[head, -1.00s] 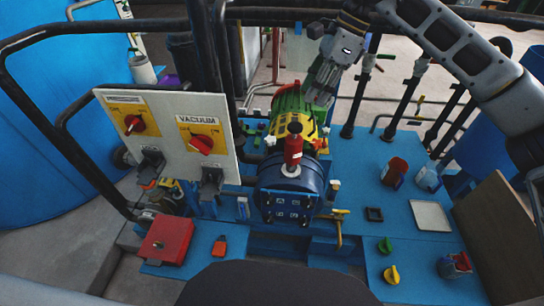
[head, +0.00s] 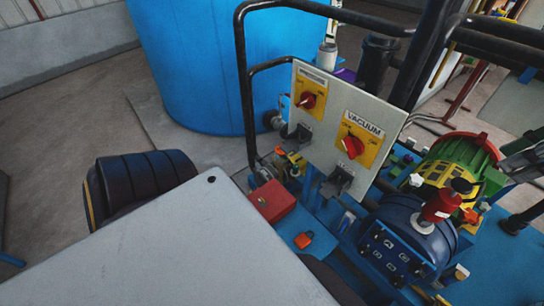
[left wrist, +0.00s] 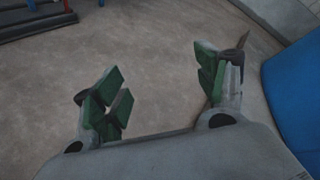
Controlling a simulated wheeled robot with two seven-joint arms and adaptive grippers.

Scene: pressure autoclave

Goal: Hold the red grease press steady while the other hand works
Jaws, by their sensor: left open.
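The red grease press (head: 437,207) stands upright, slightly tilted in the picture, on top of the dark blue cylindrical housing (head: 397,232) in the head view. My right gripper (head: 522,150) is at the right edge of the head view, cut off by the frame, beside the green and yellow machine part and apart from the press. Whether its fingers are open cannot be made out. My left gripper (left wrist: 162,75) shows in the left wrist view with its green-padded fingers wide apart and nothing between them. Bare floor lies beyond it, and the press is not in that view.
A panel with red knobs, marked VACUUM (head: 364,124), stands left of the press. A red box (head: 271,201) and a small orange-red piece (head: 303,240) lie in front. Black railings rise behind. A large blue tank (head: 205,70) stands at the back; floor at left is open.

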